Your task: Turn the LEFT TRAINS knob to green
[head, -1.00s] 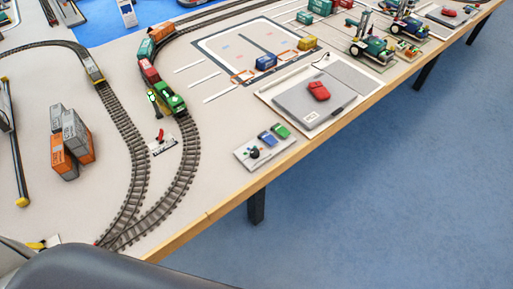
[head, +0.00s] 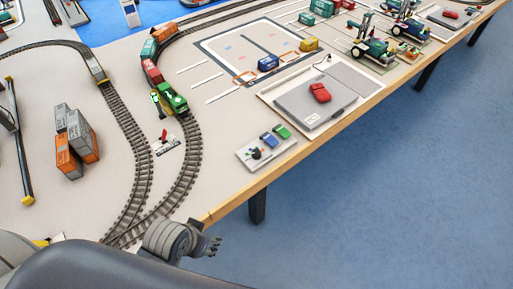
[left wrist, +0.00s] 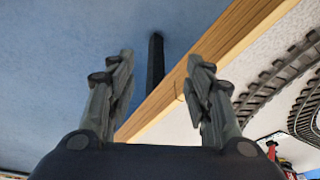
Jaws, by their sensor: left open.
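A small light-grey control panel (head: 273,151) lies near the table's front edge in the head view. It carries a black knob (head: 256,154) at its left end and a blue piece (head: 269,140) and a green piece (head: 282,131) beside it. The panel's lettering and the knob's setting are too small to read. My left gripper (head: 213,245) is at the table's front edge, to the lower left of the panel and apart from it. In the left wrist view its two fingers (left wrist: 162,72) are spread with nothing between them. My right gripper is not in view.
Curved train tracks (head: 188,165) with a green locomotive (head: 173,99) lie left of the panel. A grey pad with a red object (head: 320,92) is to its right. The wooden table edge (head: 225,207) runs diagonally; open blue floor (head: 390,190) lies beyond it.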

